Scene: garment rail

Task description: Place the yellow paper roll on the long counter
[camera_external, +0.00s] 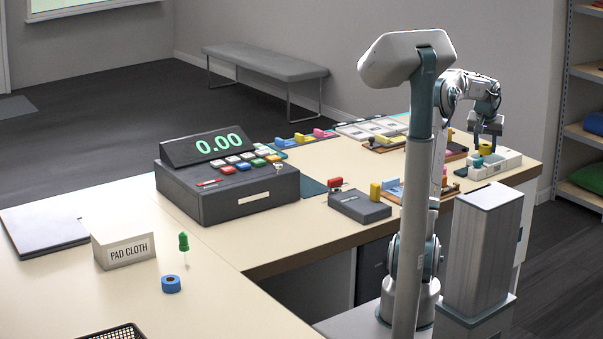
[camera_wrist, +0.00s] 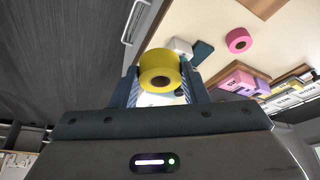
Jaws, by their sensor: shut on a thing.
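The yellow paper roll (camera_wrist: 160,72) is clamped between the two fingers of my gripper (camera_wrist: 160,88) in the wrist view, its round end with the dark core hole facing the camera. In the external view my gripper (camera_external: 487,136) is over the right end of the cream counter (camera_external: 300,232), with the yellow roll (camera_external: 485,149) low between its fingers. A white and teal device (camera_external: 496,165) sits right by the roll. Whether the roll touches it or the counter, I cannot tell.
A black register (camera_external: 228,193), a grey box (camera_external: 359,207) and wooden trays (camera_external: 437,187) crowd the counter. A pink roll (camera_wrist: 239,40) shows in the wrist view.

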